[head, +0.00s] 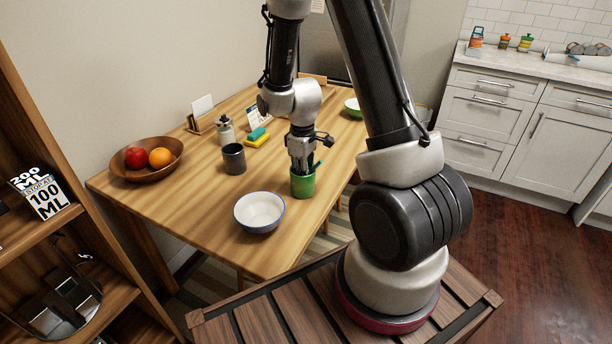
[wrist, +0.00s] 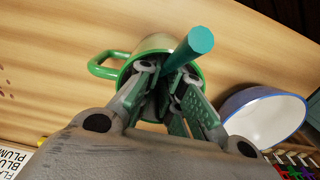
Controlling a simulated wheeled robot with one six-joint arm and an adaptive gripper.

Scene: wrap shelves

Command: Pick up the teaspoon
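I cannot make out a clear teaspoon in either view. A green mug (head: 302,187) stands on the wooden table; in the wrist view the mug (wrist: 106,70) shows its handle at the left. A teal rod (wrist: 192,46) sticks up out of the mug at a tilt; its lower end is hidden behind my fingers, and I cannot tell what it belongs to. My gripper (head: 301,163) points down at the mug's mouth. In the wrist view my gripper (wrist: 168,78) has its fingertips at the mouth, partly apart, with a gap between the pads and nothing clearly held.
A white bowl with a blue rim (head: 259,212) stands close to the mug. A dark cup (head: 233,158), a sponge (head: 257,136), a bottle (head: 225,130) and a wooden fruit bowl (head: 147,170) stand further left. The table's front left is clear.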

